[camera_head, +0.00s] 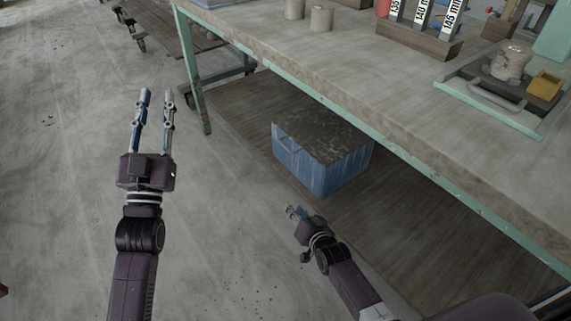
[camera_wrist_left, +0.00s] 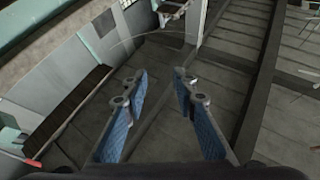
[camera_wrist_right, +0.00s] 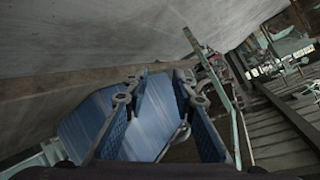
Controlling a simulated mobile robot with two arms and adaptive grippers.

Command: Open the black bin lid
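The bin has a blue body (camera_head: 335,176) and a speckled black lid (camera_head: 322,133), lying flat and closed on top. It stands on the low shelf under the workbench. A thin handle (camera_head: 287,146) shows at the lid's left side. My right gripper (camera_head: 294,209) is just in front of the bin, low and apart from it. In the right wrist view its fingers are open and empty, with the blue bin (camera_wrist_right: 78,130) beyond them. My left gripper (camera_head: 156,94) is open and empty above the floor, well left of the bin.
The workbench top (camera_head: 300,45) overhangs the bin, and its green leg (camera_head: 196,85) stands to the left. A green tray (camera_head: 465,95) with a clay piece and wooden blocks sit on top.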

